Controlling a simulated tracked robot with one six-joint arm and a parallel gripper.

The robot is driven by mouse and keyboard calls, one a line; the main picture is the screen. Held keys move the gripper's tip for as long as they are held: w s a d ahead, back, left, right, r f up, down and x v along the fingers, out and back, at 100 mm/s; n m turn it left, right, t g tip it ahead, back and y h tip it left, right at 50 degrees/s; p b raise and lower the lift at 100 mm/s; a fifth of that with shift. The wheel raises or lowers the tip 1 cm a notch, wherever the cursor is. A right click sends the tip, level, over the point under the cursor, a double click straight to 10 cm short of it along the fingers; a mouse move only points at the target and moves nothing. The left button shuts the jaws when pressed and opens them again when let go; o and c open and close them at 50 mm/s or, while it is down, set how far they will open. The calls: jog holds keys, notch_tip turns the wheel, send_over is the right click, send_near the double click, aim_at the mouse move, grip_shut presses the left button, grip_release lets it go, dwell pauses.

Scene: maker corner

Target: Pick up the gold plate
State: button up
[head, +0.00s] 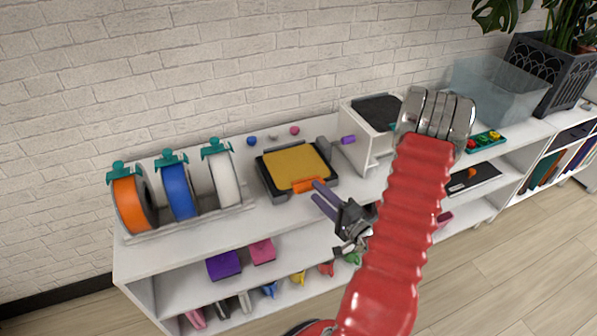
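The gold plate (297,165) is a flat square lying in a black tray-like frame on the white shelf top. An orange tab (303,186) shows at its front edge. My gripper (315,190) is just in front of the plate, at the right end of the orange tab. Its two purple-grey fingers are spread with a gap between them, and the gap looks empty. The upper fingertip overlaps the tab in the picture; I cannot tell whether they touch.
Orange (128,203), blue (180,199) and white (223,181) spools stand in a rack at left. A white box-like machine (356,140) stands right of the plate. Small coloured pieces lie behind the plate. A clear bin (490,90) stands farther right.

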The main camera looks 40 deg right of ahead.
aim_at(313, 190)
jog(key=shift+w+d, duration=0.1)
jog(key=shift+w, duration=1.7)
jog(key=shift+c, duration=0.3)
grip_shut()
